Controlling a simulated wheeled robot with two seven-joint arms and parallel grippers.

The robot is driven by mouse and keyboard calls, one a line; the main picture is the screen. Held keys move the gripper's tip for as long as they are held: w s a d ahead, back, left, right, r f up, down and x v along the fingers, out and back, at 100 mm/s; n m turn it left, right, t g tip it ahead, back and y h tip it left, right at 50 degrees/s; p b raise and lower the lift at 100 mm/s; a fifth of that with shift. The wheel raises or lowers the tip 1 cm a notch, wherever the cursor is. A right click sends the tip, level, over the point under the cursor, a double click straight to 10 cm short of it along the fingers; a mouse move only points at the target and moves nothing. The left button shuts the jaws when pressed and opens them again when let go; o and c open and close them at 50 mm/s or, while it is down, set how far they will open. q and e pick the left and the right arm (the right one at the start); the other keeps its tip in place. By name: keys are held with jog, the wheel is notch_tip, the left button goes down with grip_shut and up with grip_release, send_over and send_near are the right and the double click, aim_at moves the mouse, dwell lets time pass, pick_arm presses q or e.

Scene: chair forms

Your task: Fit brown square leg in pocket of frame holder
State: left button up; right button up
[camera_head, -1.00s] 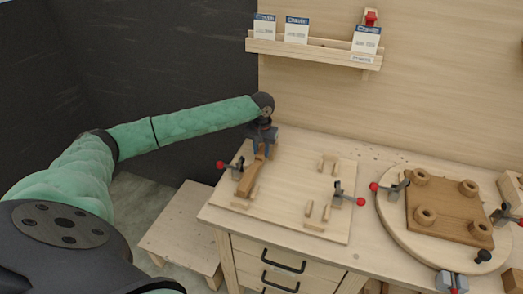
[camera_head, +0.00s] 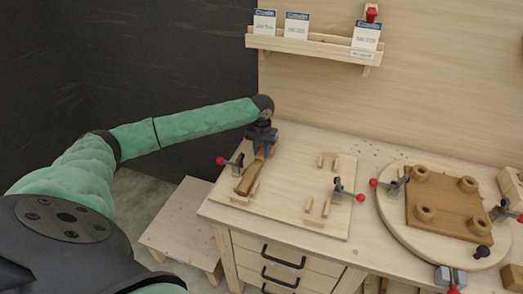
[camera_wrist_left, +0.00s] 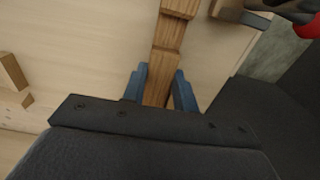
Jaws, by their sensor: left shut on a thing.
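The brown square leg (camera_head: 249,179) lies on the left part of the pale frame holder board (camera_head: 282,215), between small wooden blocks. My left gripper (camera_head: 264,150) is at the leg's far end, with its fingers pointing down. In the left wrist view the blue fingers (camera_wrist_left: 160,90) are shut on the brown leg (camera_wrist_left: 170,38), one on each side. The leg runs away from the gripper between the pocket blocks. How deep it sits in the pocket cannot be told. My right gripper is not in view.
A red-tipped toggle clamp (camera_head: 233,161) stands left of the leg, and another (camera_head: 344,191) on the board's right. Pale blocks (camera_head: 317,208) stand on the board. A round plate (camera_head: 398,222) carries a brown square panel (camera_head: 446,207) with several rings. The board's middle is clear.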

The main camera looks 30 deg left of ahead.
pick_arm(q)
jog(key=shift+f, duration=0.15)
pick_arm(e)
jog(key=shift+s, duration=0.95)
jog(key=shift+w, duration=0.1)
